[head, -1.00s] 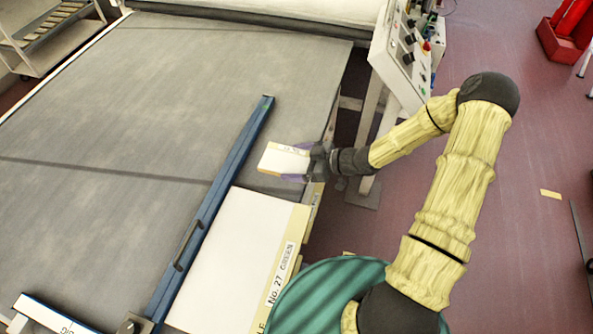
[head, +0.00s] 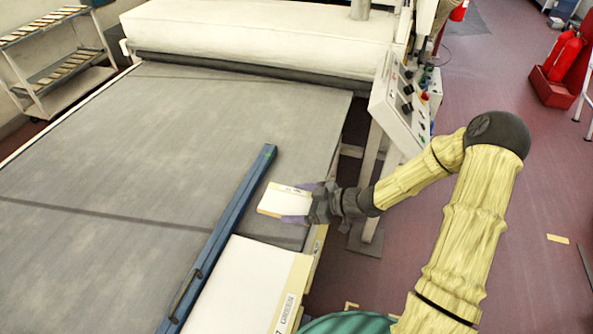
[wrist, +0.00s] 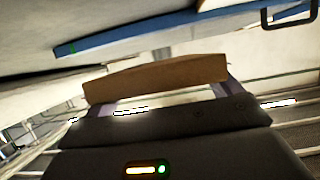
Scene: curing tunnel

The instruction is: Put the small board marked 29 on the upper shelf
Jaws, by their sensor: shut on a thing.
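My gripper (head: 305,203) is shut on a small white board (head: 280,199) with a cream edge strip, by its right side. The strip carries small print that I cannot read. The board is over the right part of the grey belt, right of a blue bar; I cannot tell how far above the belt. In the wrist view the board (wrist: 155,78) shows as a brown edge between the fingers. A rack at the far left has an upper shelf (head: 48,20) and a lower shelf (head: 62,72), both bearing several small flat pieces.
The blue bar (head: 228,215) lies along the grey belt (head: 130,150). A larger white board (head: 240,290) marked GREEN lies right of it. A control panel (head: 405,100) stands beyond my gripper. A red extinguisher (head: 563,55) stands far right. Floor at right is mostly clear.

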